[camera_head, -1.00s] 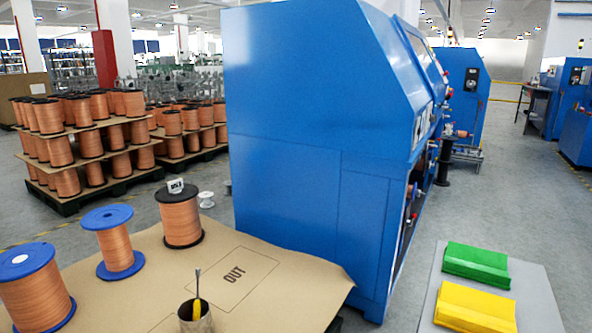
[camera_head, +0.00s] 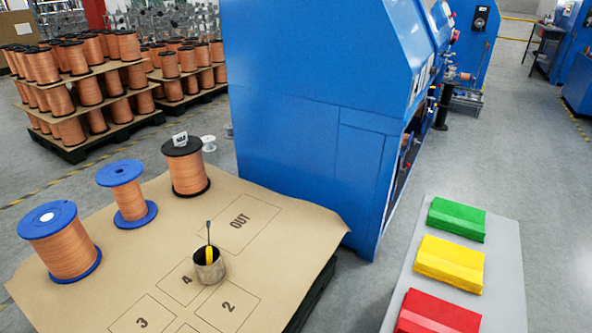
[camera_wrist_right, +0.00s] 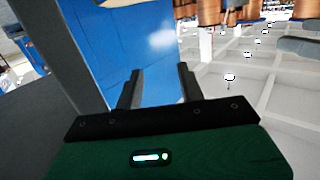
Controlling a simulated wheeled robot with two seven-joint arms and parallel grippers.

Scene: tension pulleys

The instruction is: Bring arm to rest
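My right gripper (camera_wrist_right: 160,90) shows in the right wrist view. Its two dark fingers stand apart with nothing between them, and the blue machine is behind them. The wrist picture looks upside down, with ceiling lights low in it. Neither arm nor gripper shows in the head view, and my left gripper is in no frame.
A brown-covered table (camera_head: 110,247) bears copper spools (camera_head: 68,245) and a metal cup (camera_head: 208,268) holding a yellow-handled tool. A tall blue machine (camera_head: 300,130) stands behind it. At right, a grey table (camera_head: 505,290) bears green, yellow and red stacks. Grey floor lies between the tables.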

